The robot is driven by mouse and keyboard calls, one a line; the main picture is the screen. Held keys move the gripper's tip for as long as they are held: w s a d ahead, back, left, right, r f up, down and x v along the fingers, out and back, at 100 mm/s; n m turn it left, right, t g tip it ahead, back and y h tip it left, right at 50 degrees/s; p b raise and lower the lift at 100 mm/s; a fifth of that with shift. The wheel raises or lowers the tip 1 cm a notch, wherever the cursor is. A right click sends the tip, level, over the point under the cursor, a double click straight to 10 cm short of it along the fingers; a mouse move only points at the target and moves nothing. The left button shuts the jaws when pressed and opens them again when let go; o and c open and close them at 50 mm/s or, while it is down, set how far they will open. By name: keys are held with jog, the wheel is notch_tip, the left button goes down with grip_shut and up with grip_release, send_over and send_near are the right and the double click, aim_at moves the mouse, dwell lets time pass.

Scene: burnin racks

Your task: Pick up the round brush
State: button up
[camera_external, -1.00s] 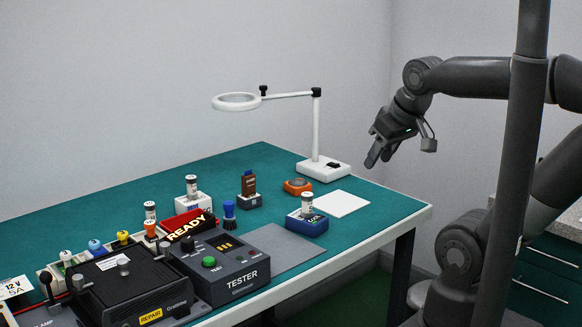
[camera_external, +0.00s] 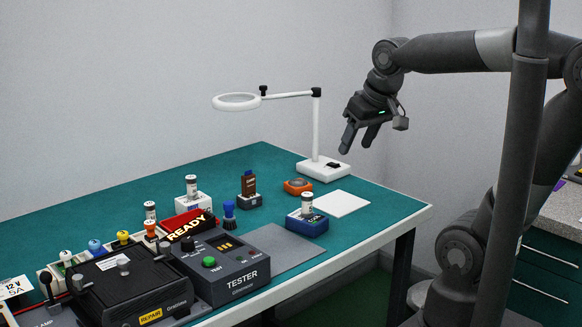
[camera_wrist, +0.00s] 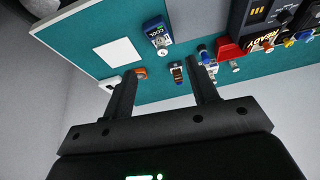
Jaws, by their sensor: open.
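The round brush (camera_external: 229,213) is blue with a dark blue handle and stands upright on the teal bench, behind the tester and right of the red READY tray. In the wrist view a blue item near the right finger appears to be the brush (camera_wrist: 203,52), partly hidden by that finger. My gripper (camera_external: 357,146) is open and empty. It hangs in the air above the right end of the bench, well to the right of the brush and right of the lamp post. Its two fingers also show in the wrist view (camera_wrist: 163,78).
A magnifier lamp (camera_external: 316,130) stands between my gripper and the brush. A blue COOL block (camera_external: 307,223) holding a white cylinder, an orange object (camera_external: 297,186), a brown part on a stand (camera_external: 249,188) and the tester (camera_external: 225,265) surround the brush. A white sheet (camera_external: 342,203) lies flat at right.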

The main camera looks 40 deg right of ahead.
jog(key=w+a+g, duration=0.2)
jog(key=w+a, duration=0.1)
jog(key=w, duration=0.7)
jog(key=m+g, duration=0.2)
jog(key=g, duration=0.1)
send_over(228, 203)
notch_tip(228, 203, down, 13)
jog(key=shift+r, duration=0.2)
notch_tip(228, 203, down, 11)
jog(key=shift+d, duration=0.1)
jog(key=c, duration=1.1)
